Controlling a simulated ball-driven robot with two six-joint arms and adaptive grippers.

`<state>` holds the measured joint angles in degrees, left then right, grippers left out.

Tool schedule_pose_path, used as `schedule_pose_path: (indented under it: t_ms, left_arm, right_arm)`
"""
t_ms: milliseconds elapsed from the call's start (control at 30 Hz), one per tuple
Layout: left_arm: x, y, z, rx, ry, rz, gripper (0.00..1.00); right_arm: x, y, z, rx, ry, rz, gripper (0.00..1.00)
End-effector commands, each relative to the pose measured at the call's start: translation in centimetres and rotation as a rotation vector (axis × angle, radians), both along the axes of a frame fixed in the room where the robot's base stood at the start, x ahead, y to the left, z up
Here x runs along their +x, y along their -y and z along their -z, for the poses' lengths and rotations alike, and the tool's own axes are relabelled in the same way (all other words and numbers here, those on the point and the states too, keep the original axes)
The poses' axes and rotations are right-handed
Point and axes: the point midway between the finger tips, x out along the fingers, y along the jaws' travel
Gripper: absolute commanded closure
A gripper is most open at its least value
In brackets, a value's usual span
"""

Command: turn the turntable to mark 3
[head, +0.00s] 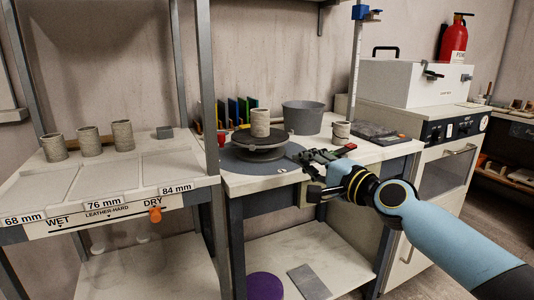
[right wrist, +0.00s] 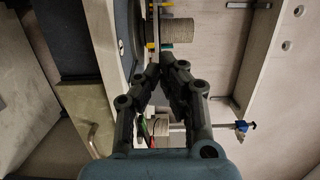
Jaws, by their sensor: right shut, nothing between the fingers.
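The turntable (head: 259,143) is a dark round disc on a low base on the right-hand bench. A grey ribbed clay cup (head: 261,122) stands upright on it; a ribbed cup lying sideways in the picture also shows in the right wrist view (right wrist: 178,30). A blue-grey surface (head: 235,160) lies under the turntable. Mark 3 is not readable. My right gripper (head: 316,157) is just right of the turntable over the bench's front part, shut and empty. Its fingers also meet in the right wrist view (right wrist: 168,62). Whether it touches the turntable, I cannot tell. My left gripper is not in view.
A grey bucket (head: 302,118) stands behind the turntable, and a small cup (head: 341,131) to its right. Coloured upright pieces (head: 240,108) stand behind it. A metal shelf post (head: 206,90) rises at the left. Several cups stand on the left shelf (head: 130,172).

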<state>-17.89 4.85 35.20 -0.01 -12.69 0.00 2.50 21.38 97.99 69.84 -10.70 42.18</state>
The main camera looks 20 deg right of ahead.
Motion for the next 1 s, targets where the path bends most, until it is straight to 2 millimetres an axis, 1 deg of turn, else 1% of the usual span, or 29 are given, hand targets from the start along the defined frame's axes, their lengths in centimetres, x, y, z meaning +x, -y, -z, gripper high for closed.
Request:
schedule_pose_path:
  t_ms: [67,200,367,400,533,700,1000]
  left_arm:
    - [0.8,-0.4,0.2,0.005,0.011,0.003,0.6]
    - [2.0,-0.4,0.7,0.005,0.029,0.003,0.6]
    - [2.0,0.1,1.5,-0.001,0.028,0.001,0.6]
    - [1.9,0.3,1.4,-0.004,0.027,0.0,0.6]
    - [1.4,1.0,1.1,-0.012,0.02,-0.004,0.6]
    - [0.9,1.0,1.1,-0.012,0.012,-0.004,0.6]
    - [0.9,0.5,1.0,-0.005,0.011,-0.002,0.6]
  right_arm:
    - [1.6,-0.3,0.0,0.004,0.002,0.001,1.0]
    - [4.7,-0.9,0.1,0.004,0.001,0.001,1.0]
    - [7.9,-1.6,0.1,0.003,0.0,0.0,1.0]
    - [8.4,-2.1,0.1,0.006,-0.001,-0.001,1.0]
    - [9.3,-3.7,-0.1,0.004,-0.001,-0.001,1.0]
    - [10.0,-4.7,0.0,0.002,-0.001,0.0,1.0]
    - [10.1,-4.9,0.0,0.001,-0.001,0.0,1.0]
